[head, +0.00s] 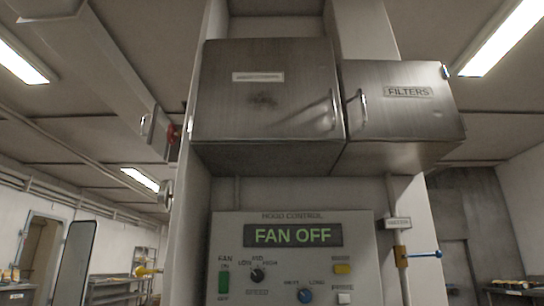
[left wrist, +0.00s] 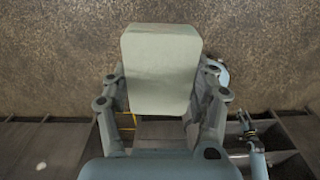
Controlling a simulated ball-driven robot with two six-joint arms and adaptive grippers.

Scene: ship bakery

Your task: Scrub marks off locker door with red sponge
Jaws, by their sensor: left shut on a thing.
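In the left wrist view my left gripper (left wrist: 160,85) is shut on a pale grey-green block (left wrist: 160,50) with rounded corners, held between its two fingers. No red sponge shows; this block looks pale, not red. In the head view a steel locker door (head: 290,85) on the upper left cabinet has a dark smudge (head: 263,99) near its middle, a blank-looking label above it and a handle at its right. Neither gripper shows in the head view, so the distance from the block to the door cannot be told.
A smaller steel locker labelled FILTERS (head: 400,115) adjoins on the right. Below is the hood control panel (head: 240,225), its display reading FAN OFF. A red knob (head: 173,133) is on the left and a blue-handled lever (head: 425,254) on the right.

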